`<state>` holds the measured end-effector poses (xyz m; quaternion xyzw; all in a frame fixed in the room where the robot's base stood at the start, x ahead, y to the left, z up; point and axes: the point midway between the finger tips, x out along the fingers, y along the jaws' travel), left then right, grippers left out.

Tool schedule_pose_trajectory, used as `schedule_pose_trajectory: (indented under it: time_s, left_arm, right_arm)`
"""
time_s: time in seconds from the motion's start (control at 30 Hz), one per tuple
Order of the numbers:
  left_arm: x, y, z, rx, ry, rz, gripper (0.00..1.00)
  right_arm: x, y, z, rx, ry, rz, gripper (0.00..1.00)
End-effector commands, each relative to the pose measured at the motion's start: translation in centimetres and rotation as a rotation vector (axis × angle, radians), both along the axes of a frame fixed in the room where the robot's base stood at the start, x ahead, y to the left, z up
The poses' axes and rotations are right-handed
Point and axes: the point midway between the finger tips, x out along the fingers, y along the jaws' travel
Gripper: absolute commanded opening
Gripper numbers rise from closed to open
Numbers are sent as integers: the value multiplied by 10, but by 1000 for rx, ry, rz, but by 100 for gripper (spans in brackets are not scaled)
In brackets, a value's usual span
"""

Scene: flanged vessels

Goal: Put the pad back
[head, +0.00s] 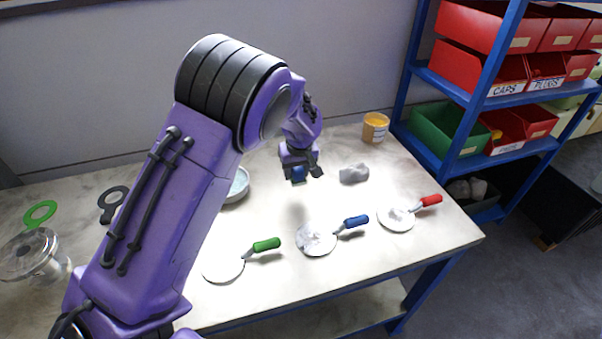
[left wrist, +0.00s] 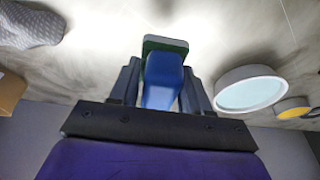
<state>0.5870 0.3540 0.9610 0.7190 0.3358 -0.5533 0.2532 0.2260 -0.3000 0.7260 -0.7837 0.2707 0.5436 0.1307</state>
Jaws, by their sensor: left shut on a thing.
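My left gripper (head: 299,176) is shut on the pad, a blue block (left wrist: 163,80) with a green layer (left wrist: 166,44) at its far end. In the head view the pad's blue part (head: 298,173) shows between the fingers, above the back middle of the table. The left wrist view shows the fingers (left wrist: 162,90) on both sides of the block. A round white dish (head: 243,186) with pale blue contents stands left of the gripper, partly behind my arm; it also shows in the left wrist view (left wrist: 250,90). My right gripper is not in view.
Three round plates with green (head: 266,244), blue (head: 356,221) and red (head: 431,200) handles lie along the front; the latter two bear whitish residue. A clear flanged vessel (head: 35,257) stands left. Blue shelving (head: 462,140) borders the right.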

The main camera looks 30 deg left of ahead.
Motion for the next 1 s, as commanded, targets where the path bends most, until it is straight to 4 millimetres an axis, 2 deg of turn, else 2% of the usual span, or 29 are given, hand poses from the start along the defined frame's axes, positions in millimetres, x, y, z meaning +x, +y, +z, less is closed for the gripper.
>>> schedule_pose_trajectory:
  time_s: [0.1,0.3,0.47,0.87,0.9,0.97,1.0]
  left_arm:
    - [14,11,-21,-1,1,-1,18]
    - [26,21,-43,0,2,-3,18]
    - [26,20,-67,0,2,-3,18]
    - [26,19,-76,0,0,-3,18]
    - [26,19,-76,0,0,-3,53]
    - [26,19,-76,0,0,-3,72]
    - [26,19,-76,0,0,-3,72]
  right_arm:
    - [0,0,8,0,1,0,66]
    - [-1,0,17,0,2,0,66]
    - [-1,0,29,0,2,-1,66]
    - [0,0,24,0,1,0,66]
    - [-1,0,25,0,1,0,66]
    - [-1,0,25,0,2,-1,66]
    - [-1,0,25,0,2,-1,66]
